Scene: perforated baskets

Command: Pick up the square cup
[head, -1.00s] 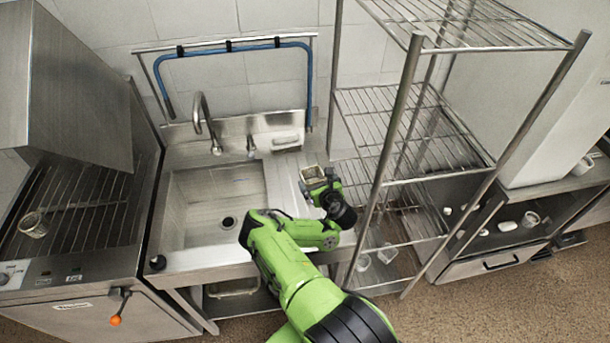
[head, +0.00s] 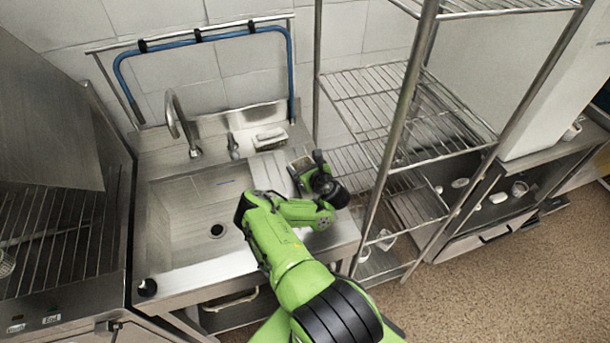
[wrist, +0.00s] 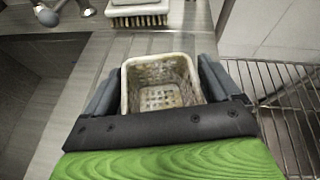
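The square cup (wrist: 163,98) is a small cream basket with perforated walls and base. In the wrist view it sits between the two dark fingers of my gripper (wrist: 160,70), which press against its left and right sides. I look down into its open top, and its near wall is partly hidden by my gripper. In the head view my gripper (head: 309,172) is over the drainboard right of the sink basin, with the cup (head: 299,166) small and dark at its tip. I cannot tell whether the cup touches the drainboard.
A brush (head: 270,138) lies at the back of the sink counter, behind the cup. A faucet (head: 180,122) stands behind the basin (head: 190,215). A wire shelf rack (head: 405,110) with upright posts stands close on the right. The basin is empty.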

